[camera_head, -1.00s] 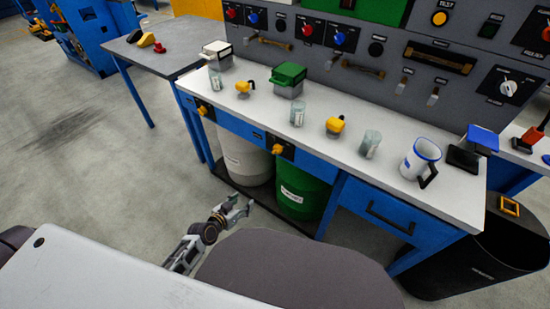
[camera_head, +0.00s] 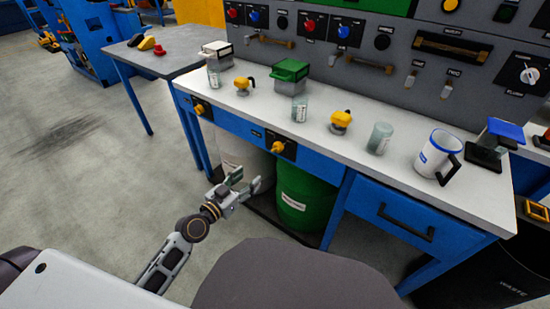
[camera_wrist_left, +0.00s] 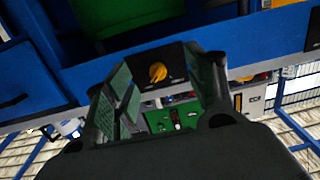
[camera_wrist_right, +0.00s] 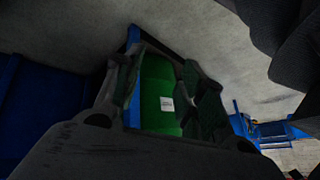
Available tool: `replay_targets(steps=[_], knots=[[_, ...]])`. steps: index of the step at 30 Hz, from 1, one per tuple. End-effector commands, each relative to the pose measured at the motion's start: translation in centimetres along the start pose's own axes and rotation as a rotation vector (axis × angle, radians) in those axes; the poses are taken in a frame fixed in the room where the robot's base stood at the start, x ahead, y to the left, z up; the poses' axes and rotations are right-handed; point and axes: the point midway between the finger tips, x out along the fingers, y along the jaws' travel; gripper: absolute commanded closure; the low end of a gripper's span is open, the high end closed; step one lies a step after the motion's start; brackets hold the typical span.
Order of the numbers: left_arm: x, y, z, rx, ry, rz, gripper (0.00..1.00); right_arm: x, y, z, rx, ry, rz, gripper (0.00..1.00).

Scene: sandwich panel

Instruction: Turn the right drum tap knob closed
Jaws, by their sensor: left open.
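The right drum tap knob (camera_head: 278,147) is a yellow-orange knob on a black plate on the bench's blue front, above the green drum (camera_head: 302,200). My left gripper (camera_head: 247,181) is open and empty, below and left of this knob, in front of the drums. In the left wrist view, which looks upside down, the yellow knob (camera_wrist_left: 158,72) shows between the spread fingers, beyond them and not touched. My right gripper (camera_wrist_right: 162,88) shows only in the right wrist view; it is open, with the green drum (camera_wrist_right: 158,95) seen between its fingers at a distance.
The left tap knob (camera_head: 199,109) sits further left on the bench front. A pale drum (camera_head: 240,158) stands behind my left gripper. The white benchtop (camera_head: 350,160) carries jars, yellow-topped items and a white mug (camera_head: 436,158). The floor to the left is clear.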

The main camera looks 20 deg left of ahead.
Motion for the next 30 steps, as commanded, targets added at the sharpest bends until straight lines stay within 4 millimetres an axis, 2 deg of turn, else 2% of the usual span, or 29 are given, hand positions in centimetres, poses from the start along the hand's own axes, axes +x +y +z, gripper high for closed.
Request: replay_targets(steps=[7,12,30], knots=[[-0.5,1.0,-2.5,0.014,0.081,0.025,0.44,-0.4,-0.6,-0.6,-0.002,0.026,-0.02,0.6],[-0.7,1.3,-3.5,0.019,0.104,0.031,0.44,-0.7,-0.8,-0.9,-0.003,0.034,-0.026,0.6],[-0.4,1.3,-3.6,0.018,0.105,0.032,0.44,-0.9,-0.8,-1.1,-0.003,0.033,-0.026,0.6]])
